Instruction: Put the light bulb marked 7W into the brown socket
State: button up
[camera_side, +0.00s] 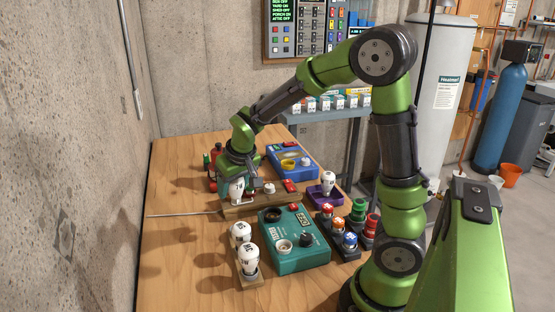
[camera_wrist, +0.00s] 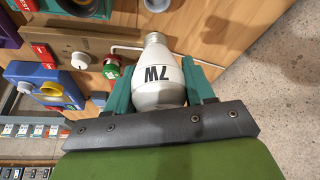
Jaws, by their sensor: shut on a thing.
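My gripper (camera_wrist: 152,92) is shut on a white bulb marked 7W (camera_wrist: 157,77), with a teal finger on each side of it. The bulb's metal base points away from the palm, and it also shows in the side view (camera_side: 236,191). There it appears upright at the left end of the brown box (camera_side: 262,198), which has a pale knob and a red switch. The brown box shows at the upper left in the wrist view (camera_wrist: 72,40). I cannot make out its socket opening, nor whether the bulb's base touches it.
Two white bulbs stand in a wooden holder (camera_side: 251,283) at the front. A teal box (camera_side: 300,258), a blue box (camera_side: 290,158) and a purple base with a bulb (camera_side: 322,196) stand around. Red and green items (camera_side: 212,165) are behind my gripper. The left tabletop is mostly clear.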

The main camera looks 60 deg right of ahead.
jog(key=w+d, duration=0.9)
jog(key=shift+s+a+f, duration=0.15)
jog(key=shift+f, duration=1.15)
jog(key=shift+s+a+f, duration=0.1)
jog(key=shift+a+f, duration=0.05)
jog(key=shift+f, duration=1.15)
jog(key=shift+f, duration=0.6)
jog(key=o, duration=0.8)
jog(key=v, duration=1.1)
jog(key=shift+s, duration=0.1)
